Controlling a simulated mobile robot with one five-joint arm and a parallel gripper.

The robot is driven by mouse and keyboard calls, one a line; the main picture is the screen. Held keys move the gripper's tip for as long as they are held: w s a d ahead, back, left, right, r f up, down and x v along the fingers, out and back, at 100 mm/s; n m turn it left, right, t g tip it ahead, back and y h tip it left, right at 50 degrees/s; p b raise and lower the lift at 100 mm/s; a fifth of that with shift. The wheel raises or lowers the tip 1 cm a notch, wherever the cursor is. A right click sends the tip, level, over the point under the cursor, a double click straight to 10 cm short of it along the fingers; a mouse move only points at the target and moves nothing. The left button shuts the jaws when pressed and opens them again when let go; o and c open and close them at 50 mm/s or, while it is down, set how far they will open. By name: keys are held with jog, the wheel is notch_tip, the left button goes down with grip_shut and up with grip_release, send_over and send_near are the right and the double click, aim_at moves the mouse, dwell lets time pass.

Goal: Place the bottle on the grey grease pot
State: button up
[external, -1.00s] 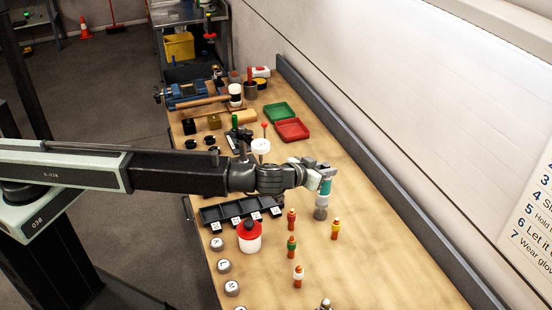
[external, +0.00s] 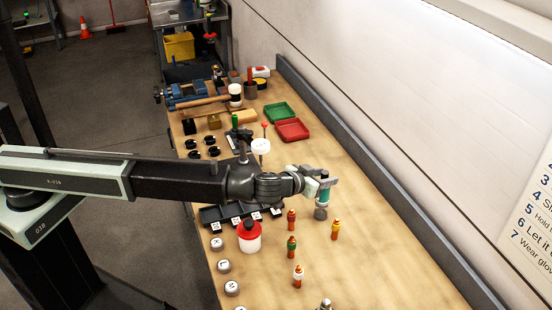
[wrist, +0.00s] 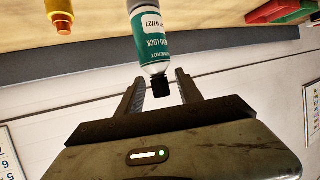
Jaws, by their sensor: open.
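The bottle is teal and white with a black cap (wrist: 160,88). In the wrist view its teal label (wrist: 153,45) lies just beyond my fingers. In the external view the bottle (external: 323,197) stands about upright directly above the grey grease pot (external: 321,213), and it seems to rest on it; the contact is too small to be sure. My gripper (wrist: 160,92) is open, with one finger on each side of the cap and visible gaps between. In the external view my gripper (external: 327,182) is at the bottle's top and partly hides it.
A red-lidded white jar (external: 249,237) and a black tray (external: 211,215) are left. Red (external: 292,130) and green trays lie farther back. The bench right of the pot is mostly clear.

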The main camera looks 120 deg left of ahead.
jog(key=p+v, duration=0.4)
jog(key=v, duration=0.7)
jog(key=shift+d, duration=0.2)
jog(key=shift+s+r, duration=0.1)
jog(key=s+d+f+m+h, duration=0.1)
jog(key=s+d+f+h, duration=0.2)
jog(key=d, duration=0.5)
jog(key=s+d+f+m+h, duration=0.15)
jog(key=s+d+f, duration=0.25)
jog(key=d, duration=0.5)
jog(key=s+d+f+m+g+h, duration=0.2)
jog(key=s+d+f+m+h, duration=0.1)
jog(key=s+d, duration=0.5)
jog(key=s+d+f+m+g+h, duration=0.3)
jog(key=s+d+f+m+h, duration=0.1)
jog(key=s+d+m, duration=0.4)
jog(key=shift+d+f+h, duration=0.2)
jog(key=shift+d+h, duration=0.25)
jog(key=shift+d, duration=0.35)
